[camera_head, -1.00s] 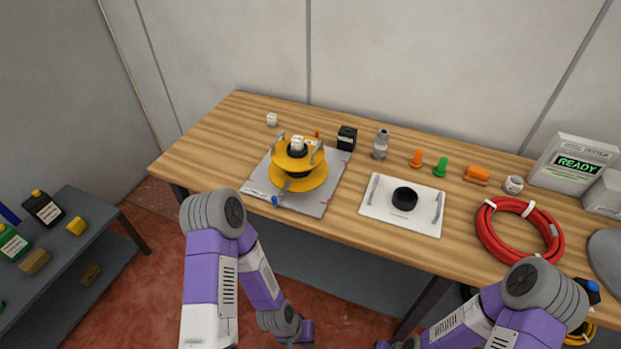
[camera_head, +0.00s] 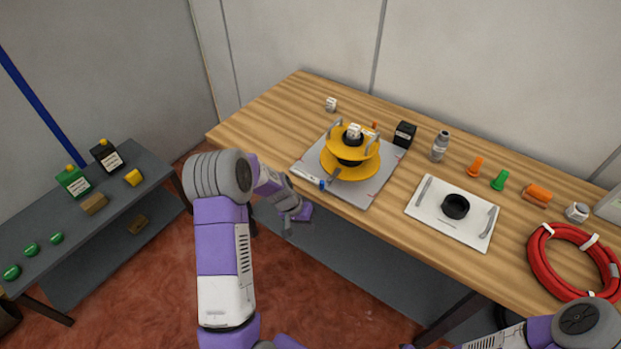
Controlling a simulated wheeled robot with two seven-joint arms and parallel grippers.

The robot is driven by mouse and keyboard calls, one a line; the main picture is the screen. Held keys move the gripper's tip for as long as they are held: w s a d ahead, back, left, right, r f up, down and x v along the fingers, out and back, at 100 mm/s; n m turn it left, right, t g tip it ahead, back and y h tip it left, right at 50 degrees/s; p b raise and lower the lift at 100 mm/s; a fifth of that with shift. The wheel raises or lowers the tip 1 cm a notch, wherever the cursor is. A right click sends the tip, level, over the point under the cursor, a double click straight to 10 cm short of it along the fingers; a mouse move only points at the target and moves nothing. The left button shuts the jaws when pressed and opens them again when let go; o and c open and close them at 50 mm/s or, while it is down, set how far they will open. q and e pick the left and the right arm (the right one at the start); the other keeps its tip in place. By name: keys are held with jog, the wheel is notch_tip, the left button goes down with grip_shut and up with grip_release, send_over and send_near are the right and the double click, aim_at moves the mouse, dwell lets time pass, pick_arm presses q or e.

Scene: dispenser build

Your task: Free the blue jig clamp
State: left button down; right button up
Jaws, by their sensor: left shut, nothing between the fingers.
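The jig clamp is a small part with a blue tip (camera_head: 322,184) at the front left of the grey jig plate (camera_head: 375,193). A short grey bar (camera_head: 335,173) lies close behind it, by the yellow spool-like dispenser (camera_head: 349,165) standing on the plate. Whether the clamp is fastened is too small to tell. My left gripper (camera_head: 288,230) is shut and empty, hanging in front of the table edge, below and left of the clamp and apart from it. My right arm (camera_head: 520,335) shows at the bottom right; its gripper is not in view.
A white tray (camera_head: 424,212) with a black ring (camera_head: 455,206) lies right of the jig. A red hose coil (camera_head: 541,262) lies farther right. Small parts and a bottle (camera_head: 440,147) stand behind. A grey shelf (camera_head: 150,200) is at the left.

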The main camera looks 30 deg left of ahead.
pick_arm(q)
jog(key=w+a+r+m+t, duration=0.1)
jog(key=w+a+r, duration=0.1)
jog(key=a+r, duration=0.4)
jog(key=w+a+r+m+t+h, duration=0.1)
jog(key=a+r, duration=0.5)
jog(key=r, duration=0.7)
jog(key=shift+w+a+r+t, duration=0.25)
jog(key=shift+w+t, duration=0.15)
jog(key=shift+w, duration=0.15)
jog(key=shift+w+d+f+b, duration=0.45)
jog(key=shift+w+d+f, duration=0.35)
jog(key=shift+d+f, duration=0.6)
jog(key=shift+w+d+f+b, duration=0.4)
jog(key=shift+w+d+f, duration=0.4)
jog(key=shift+d+f, duration=0.5)
jog(key=shift+w+d+f+b, duration=0.45)
jog(key=shift+w+d+f, duration=0.35)
jog(key=shift+d+f, duration=0.6)
jog(key=shift+r, duration=0.1)
jog(key=shift+d, duration=0.15)
